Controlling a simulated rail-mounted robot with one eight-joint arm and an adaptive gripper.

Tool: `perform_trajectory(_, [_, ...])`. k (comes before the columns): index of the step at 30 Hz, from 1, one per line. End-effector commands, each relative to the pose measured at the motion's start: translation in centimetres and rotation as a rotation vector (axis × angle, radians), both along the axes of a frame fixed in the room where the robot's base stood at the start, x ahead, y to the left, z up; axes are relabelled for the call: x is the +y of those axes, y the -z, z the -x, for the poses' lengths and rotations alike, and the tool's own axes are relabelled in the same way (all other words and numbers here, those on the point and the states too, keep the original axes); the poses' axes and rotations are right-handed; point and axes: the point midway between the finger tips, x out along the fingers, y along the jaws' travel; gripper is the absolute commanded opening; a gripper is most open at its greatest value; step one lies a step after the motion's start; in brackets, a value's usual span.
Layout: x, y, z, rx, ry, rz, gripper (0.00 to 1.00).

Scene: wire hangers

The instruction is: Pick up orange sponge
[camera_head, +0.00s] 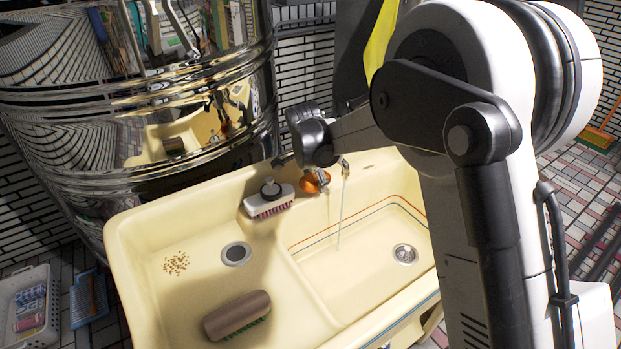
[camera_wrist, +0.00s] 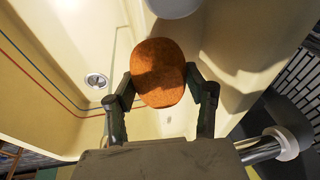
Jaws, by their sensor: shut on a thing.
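The orange sponge (camera_wrist: 158,72) is rounded and sits between the two dark fingers of my gripper (camera_wrist: 160,88) in the wrist view. The fingers are shut on its left and right sides. In the head view the sponge (camera_head: 311,182) shows as a small orange patch at the back of the cream sink, beside the tap. My gripper there is small and partly hidden by my arm. I cannot tell whether the sponge touches the sink.
The cream double sink (camera_head: 145,225) holds a brown brush (camera_head: 237,315) with green bristles and some crumbs (camera_head: 176,263). A white brush (camera_head: 268,201) sits on the divider's rear end. Water (camera_head: 342,215) runs into the right basin. A shiny metal drum (camera_head: 140,100) stands behind.

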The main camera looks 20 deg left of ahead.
Motion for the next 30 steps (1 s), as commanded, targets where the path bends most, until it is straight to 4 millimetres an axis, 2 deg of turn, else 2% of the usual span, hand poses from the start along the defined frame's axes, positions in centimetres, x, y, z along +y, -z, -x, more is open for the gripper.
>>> perform_trajectory(9, [-6.0,0.0,5.0,0.000,0.002,-0.001,0.30])
perform_trajectory(15, [-9.2,0.0,7.7,0.000,0.002,-0.001,0.30])
perform_trajectory(21, [-11.1,0.0,9.3,0.000,0.001,0.000,0.30])
perform_trajectory(30, [-11.8,0.0,9.9,0.000,0.000,0.000,0.30])
